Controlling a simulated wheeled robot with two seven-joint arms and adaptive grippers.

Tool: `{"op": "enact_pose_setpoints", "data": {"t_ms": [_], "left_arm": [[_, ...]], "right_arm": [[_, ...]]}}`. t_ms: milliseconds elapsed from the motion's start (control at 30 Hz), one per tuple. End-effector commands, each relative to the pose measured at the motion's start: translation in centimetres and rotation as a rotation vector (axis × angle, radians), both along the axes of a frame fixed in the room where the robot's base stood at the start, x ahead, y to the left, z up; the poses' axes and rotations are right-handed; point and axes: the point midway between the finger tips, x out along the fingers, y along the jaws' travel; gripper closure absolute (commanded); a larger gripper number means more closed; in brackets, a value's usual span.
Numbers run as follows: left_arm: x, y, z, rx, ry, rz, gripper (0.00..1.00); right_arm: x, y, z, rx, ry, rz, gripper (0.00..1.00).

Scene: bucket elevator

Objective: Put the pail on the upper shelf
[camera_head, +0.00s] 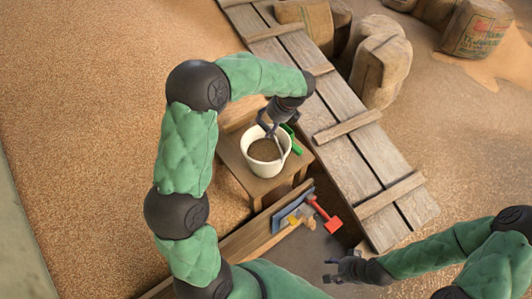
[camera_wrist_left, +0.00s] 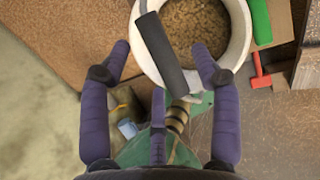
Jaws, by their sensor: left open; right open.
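The white pail (camera_head: 277,168), filled with brown grain, stands upright on a small wooden table (camera_head: 298,163). It also shows in the left wrist view (camera_wrist_left: 243,42). My left gripper (camera_head: 268,126) is open above the pail's far rim. In the left wrist view, the pail's dark handle grip (camera_wrist_left: 163,52) lies between the spread fingers (camera_wrist_left: 160,58), with no clear contact visible. My right gripper (camera_head: 328,270) is open and empty, low at the right, well apart from the pail. I cannot make out which surface is the upper shelf.
A green tool (camera_head: 292,141) lies beside the pail. A red shovel (camera_head: 328,216) and other small tools lie below the table. A plank walkway (camera_head: 345,140) runs along the right, with sacks (camera_head: 380,70) behind it. Loose grain covers the left.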

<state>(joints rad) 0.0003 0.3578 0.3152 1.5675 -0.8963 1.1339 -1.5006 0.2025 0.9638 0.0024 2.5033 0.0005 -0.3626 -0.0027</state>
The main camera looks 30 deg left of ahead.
Motion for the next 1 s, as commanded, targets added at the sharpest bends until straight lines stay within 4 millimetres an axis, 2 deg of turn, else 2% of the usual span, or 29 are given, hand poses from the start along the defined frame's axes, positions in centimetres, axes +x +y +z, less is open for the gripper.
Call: {"op": "enact_pose_setpoints", "data": {"t_ms": [33, 200, 467, 500, 567, 700, 733, 1000], "left_arm": [[-0.2, 0.4, -0.9, 0.0, 0.003, 0.001, 0.37], [-0.4, 1.4, -3.0, 0.0, 0.002, 0.002, 0.37], [-0.3, 1.6, -3.4, 0.0, 0.0, 0.0, 0.37], [-0.3, 1.6, -3.4, 0.0, 0.0, 0.0, 0.4], [-0.3, 1.6, -3.4, 0.0, 0.0, 0.0, 0.57], [-0.3, 1.6, -3.4, 0.0, 0.0, 0.0, 0.97], [-0.3, 1.6, -3.4, 0.0, 0.0, 0.0, 1.0], [-0.2, 1.7, -3.2, 0.001, -0.006, 0.001, 1.0]], "right_arm": [[0.0, 0.0, -0.4, 0.0, 0.0, 0.0, 0.43], [0.0, 0.0, -1.0, 0.0, 0.0, 0.0, 0.43], [0.0, 0.0, -1.0, 0.0, 0.0, 0.0, 0.43], [0.0, 0.0, -1.0, 0.0, 0.0, 0.0, 0.43], [0.0, 0.0, -1.0, 0.0, 0.0, 0.0, 0.43], [0.0, 0.0, -1.0, 0.0, 0.0, 0.0, 0.43], [0.0, 0.0, -1.0, 0.0, 0.0, 0.0, 0.43], [0.0, 0.0, -1.0, 0.0, 0.0, 0.0, 0.43]]}}
